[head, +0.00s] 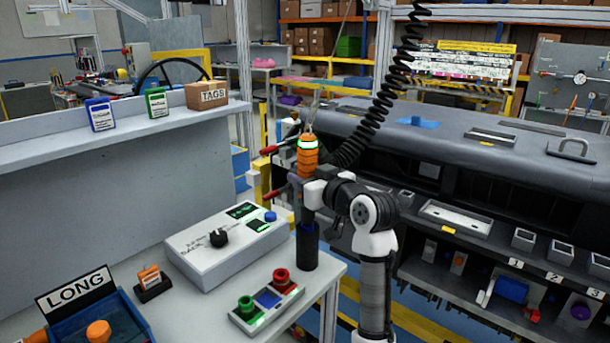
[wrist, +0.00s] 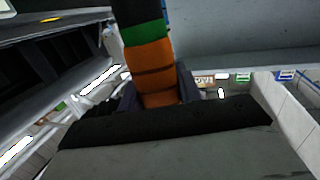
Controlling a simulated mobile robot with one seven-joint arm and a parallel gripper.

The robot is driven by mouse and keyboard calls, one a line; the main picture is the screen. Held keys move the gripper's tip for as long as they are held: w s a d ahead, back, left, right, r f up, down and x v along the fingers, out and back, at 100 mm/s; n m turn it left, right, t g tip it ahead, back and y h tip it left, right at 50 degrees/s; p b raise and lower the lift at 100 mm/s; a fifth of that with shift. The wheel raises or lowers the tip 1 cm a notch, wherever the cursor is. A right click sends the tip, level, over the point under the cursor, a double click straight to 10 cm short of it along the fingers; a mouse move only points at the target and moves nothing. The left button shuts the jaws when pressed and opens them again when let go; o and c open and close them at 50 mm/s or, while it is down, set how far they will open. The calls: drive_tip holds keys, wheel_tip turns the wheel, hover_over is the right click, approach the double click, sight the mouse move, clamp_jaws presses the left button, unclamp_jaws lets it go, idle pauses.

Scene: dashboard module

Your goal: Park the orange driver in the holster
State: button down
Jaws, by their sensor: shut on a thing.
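The orange driver (head: 307,163) stands upright in the head view, with a glowing green band near its top and a thin line rising above it. My gripper (head: 306,182) is shut on its lower orange part. The wrist view also shows the driver (wrist: 152,65) between the two dark fingers of my gripper (wrist: 158,92). The holster (head: 307,249) is a black upright cylinder on the grey table, directly below the driver in the head view. My gripper and wrist partly cover the driver's lower end, so I cannot tell whether its tip is inside the holster.
A white control box (head: 225,247) with a black knob and a button panel (head: 267,301) lie left of the holster. A blue bin (head: 115,318) with a LONG sign is at front left. A black coiled cable (head: 377,110) hangs behind my gripper, near the dashboard (head: 490,150).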

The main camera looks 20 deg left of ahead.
drive_tip(key=shift+f+b, duration=1.75)
drive_tip(key=shift+f, duration=1.25)
drive_tip(key=c, duration=0.9)
unclamp_jaws()
